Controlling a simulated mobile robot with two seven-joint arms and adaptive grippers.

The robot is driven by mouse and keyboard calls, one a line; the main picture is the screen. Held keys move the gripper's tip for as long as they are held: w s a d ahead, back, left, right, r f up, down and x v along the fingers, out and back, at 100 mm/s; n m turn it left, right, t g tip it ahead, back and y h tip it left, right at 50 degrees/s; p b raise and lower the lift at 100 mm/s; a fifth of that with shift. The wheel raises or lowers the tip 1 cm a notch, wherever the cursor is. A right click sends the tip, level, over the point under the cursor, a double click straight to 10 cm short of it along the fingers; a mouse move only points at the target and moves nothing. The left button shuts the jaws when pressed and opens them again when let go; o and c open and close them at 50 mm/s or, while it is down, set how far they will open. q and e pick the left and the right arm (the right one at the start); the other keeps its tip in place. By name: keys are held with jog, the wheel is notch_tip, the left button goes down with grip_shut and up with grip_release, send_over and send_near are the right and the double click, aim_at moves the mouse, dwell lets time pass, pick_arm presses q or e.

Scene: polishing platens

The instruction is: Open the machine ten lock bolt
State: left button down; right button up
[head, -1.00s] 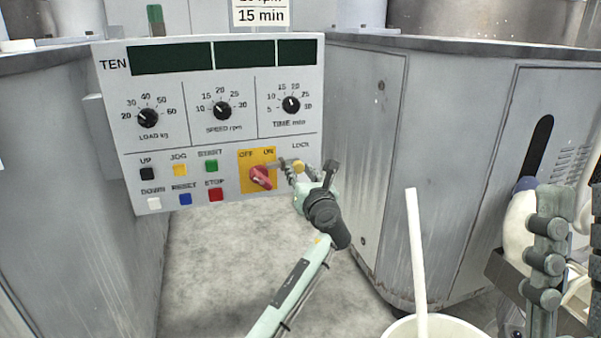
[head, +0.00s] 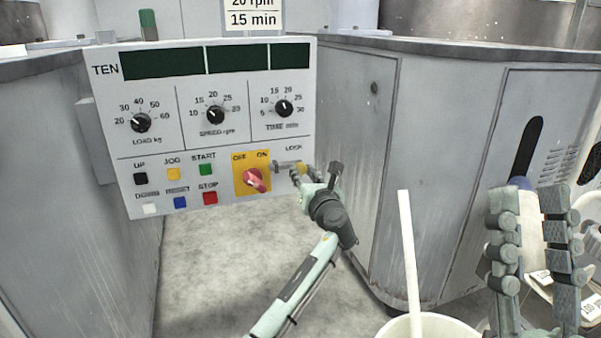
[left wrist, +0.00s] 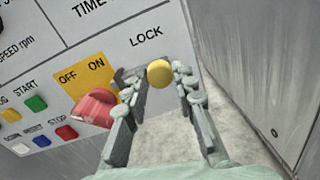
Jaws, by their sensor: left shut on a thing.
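The machine ten panel (head: 135,80) carries a lock bolt with a yellow knob (head: 301,169) under the word LOCK, right of the red switch (head: 256,180) on its yellow plate. My left gripper (head: 305,175) is at the knob, shut on it. In the left wrist view the yellow knob (left wrist: 159,72) sits between the fingertips of my left gripper (left wrist: 160,82), and the grey bolt bar reaches left toward the switch. The fingers partly hide the bolt. My right gripper (head: 537,215) is at the lower right, fingers upward and apart, far from the panel.
A white bucket (head: 430,328) with a pale upright stick (head: 409,265) stands at the bottom, between the arms. A grey machine cabinet (head: 440,150) stands close right of the panel. Pale items lie behind my right gripper. Bare floor (head: 220,260) lies below the panel.

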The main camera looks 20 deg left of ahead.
pick_arm(q)
jog(key=c, duration=1.2)
grip_release()
jog(key=shift+w+d, duration=0.1)
jog(key=shift+d, duration=0.05)
jog(key=v, duration=0.7)
jog(key=shift+s, duration=0.3)
jog(key=shift+d, duration=0.1)
